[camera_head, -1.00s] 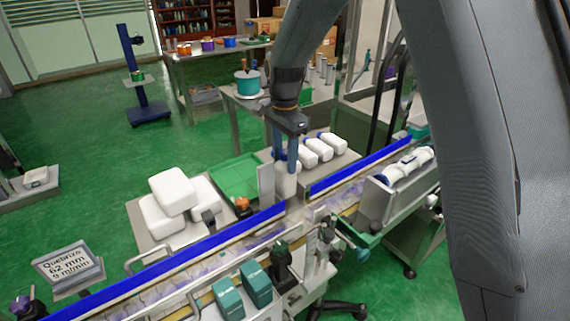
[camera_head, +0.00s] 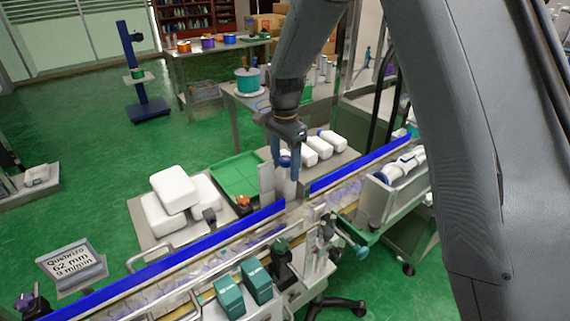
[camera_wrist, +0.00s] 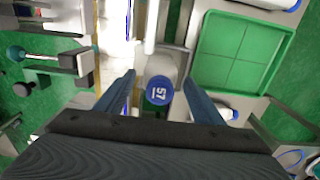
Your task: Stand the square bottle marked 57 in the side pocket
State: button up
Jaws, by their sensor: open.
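The white bottle with a round blue cap marked 57 (camera_wrist: 159,92) is upright between my gripper's fingers in the wrist view, with a gap on each side. In the head view the pale bottle (camera_head: 287,188) stands at the break in the blue rail, beside an upright grey plate (camera_head: 266,181). This break looks like the side pocket; its floor is hidden. My gripper (camera_head: 286,170) is open around the bottle's top, its two blue fingers pointing down. It also shows in the wrist view (camera_wrist: 158,85).
Several other white bottles (camera_head: 319,147) lie on the bench behind. A green tray (camera_head: 236,176) lies left of the bottle. Blue rails (camera_head: 225,237) run along the conveyor. White blocks (camera_head: 172,190) are stacked at left, and teal boxes (camera_head: 257,282) stand at the front.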

notch_tip(320, 180, up, 12)
jog(key=b, duration=0.4)
